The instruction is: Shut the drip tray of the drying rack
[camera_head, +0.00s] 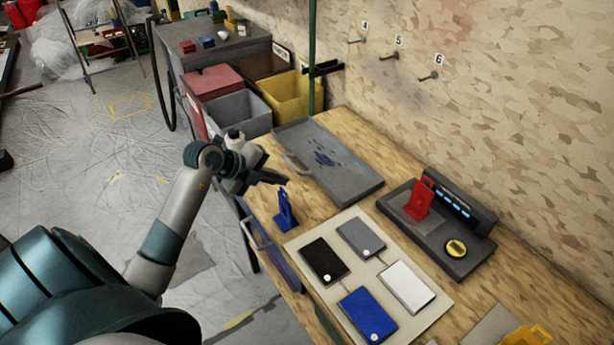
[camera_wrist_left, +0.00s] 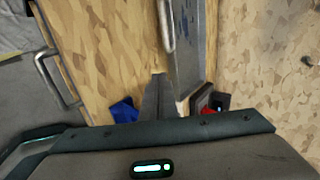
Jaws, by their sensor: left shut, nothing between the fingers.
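A flat grey tray (camera_head: 345,180) with low rims and dark blue spots lies on the wooden bench. A pale bar handle (camera_head: 295,165) is on its left side; in the left wrist view the handle (camera_wrist_left: 166,25) shows at the top. I take this for the drip tray; no separate drying rack is clearly visible, and I cannot tell how far open it is. My left gripper (camera_head: 284,181) is shut and empty, above the bench just in front of the handle and apart from it. Its fingers (camera_wrist_left: 158,98) also show in the wrist view. My right gripper is not in view.
A blue stand (camera_head: 286,212) is close below the left gripper. A board with flat devices (camera_head: 372,262) and a dark dock with a red holder (camera_head: 418,200) lie to the right. A bench-front handle (camera_head: 255,232) sticks out. Bins (camera_head: 292,100) stand behind.

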